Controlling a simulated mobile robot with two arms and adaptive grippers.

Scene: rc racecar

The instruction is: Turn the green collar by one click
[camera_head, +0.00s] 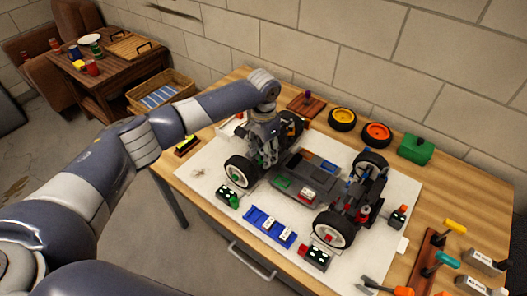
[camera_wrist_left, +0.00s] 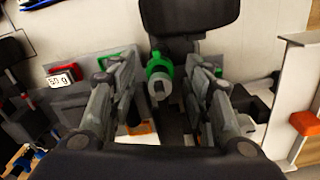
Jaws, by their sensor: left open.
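The green collar (camera_wrist_left: 157,66) sits around a grey shaft end in the left wrist view, below a black tyre. My left gripper (camera_wrist_left: 163,72) is open, with one finger on each side of the collar and a visible gap to each. In the head view my left gripper (camera_head: 266,150) reaches down to the rear left part of the RC car (camera_head: 308,176). The collar is hidden there behind my arm and gripper. My right gripper is not in view.
The car stands on a white mat (camera_head: 200,170) on a wooden table. A blue tray (camera_head: 270,226) and small block-like devices lie in front of it. Spare yellow (camera_head: 342,119) and orange (camera_head: 377,134) wheels and a green box (camera_head: 416,150) stand behind. Tools lie at the right.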

